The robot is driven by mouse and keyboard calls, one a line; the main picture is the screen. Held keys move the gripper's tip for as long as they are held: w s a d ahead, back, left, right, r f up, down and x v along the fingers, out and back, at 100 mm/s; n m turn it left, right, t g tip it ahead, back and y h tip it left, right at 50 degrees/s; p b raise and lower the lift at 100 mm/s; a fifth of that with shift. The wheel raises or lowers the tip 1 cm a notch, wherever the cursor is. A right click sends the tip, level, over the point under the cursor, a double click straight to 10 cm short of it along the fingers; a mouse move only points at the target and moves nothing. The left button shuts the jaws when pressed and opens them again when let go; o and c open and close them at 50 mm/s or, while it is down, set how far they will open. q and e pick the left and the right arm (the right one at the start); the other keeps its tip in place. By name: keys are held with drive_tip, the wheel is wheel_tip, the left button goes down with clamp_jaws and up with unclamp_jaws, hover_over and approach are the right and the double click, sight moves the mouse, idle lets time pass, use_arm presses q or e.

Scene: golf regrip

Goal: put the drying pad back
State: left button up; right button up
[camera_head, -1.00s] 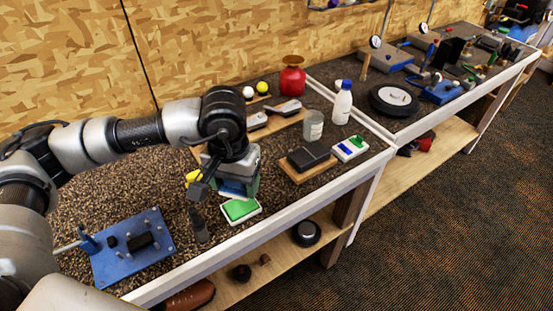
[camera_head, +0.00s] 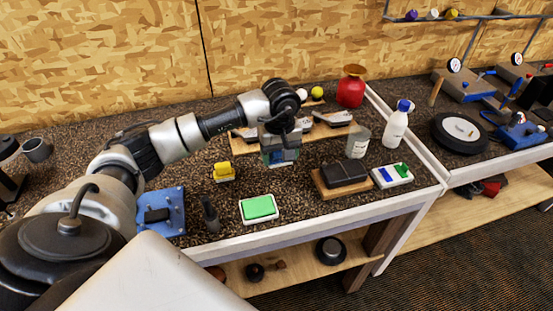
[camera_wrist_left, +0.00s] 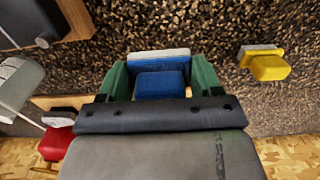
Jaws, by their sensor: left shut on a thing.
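My left gripper (camera_head: 281,158) is shut on a small blue pad with a pale white backing, seen clearly between the green fingers in the left wrist view as the blue pad (camera_wrist_left: 160,82). The gripper points down over the bench, behind the green pad (camera_head: 259,207) in its white tray and in front of the wooden rack. The held pad appears to be above the bench top; its exact height cannot be told. A yellow pad or brush (camera_head: 223,170) lies to the gripper's left and also shows in the wrist view (camera_wrist_left: 267,66). My right gripper is not in view.
A dark block on a wooden board (camera_head: 345,173), a white tray with blue and green pieces (camera_head: 392,176), a clear jar (camera_head: 358,142) and a white bottle (camera_head: 396,125) stand to the right. Club heads lie on a wooden rack (camera_head: 243,142). A blue fixture (camera_head: 165,214) is at left.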

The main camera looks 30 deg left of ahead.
sight(276, 171)
use_arm(q)
drive_tip(key=shift+w+a+f, duration=0.45)
drive_tip(key=shift+a+f, duration=0.1)
drive_tip(key=shift+a, duration=0.2)
drive_tip(key=shift+a+f, duration=0.1)
drive_tip(key=shift+f, duration=0.1)
wheel_tip(276, 171, down, 3)
drive_tip(key=shift+f+p, duration=0.1)
drive_tip(key=shift+p, duration=0.85)
drive_tip(key=shift+f, duration=0.25)
drive_tip(key=shift+f+b, duration=0.2)
drive_tip(key=shift+b, duration=0.15)
drive_tip(key=o, duration=0.9)
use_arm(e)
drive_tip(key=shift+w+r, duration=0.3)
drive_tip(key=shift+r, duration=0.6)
use_arm(q)
drive_tip(key=shift+r, duration=0.1)
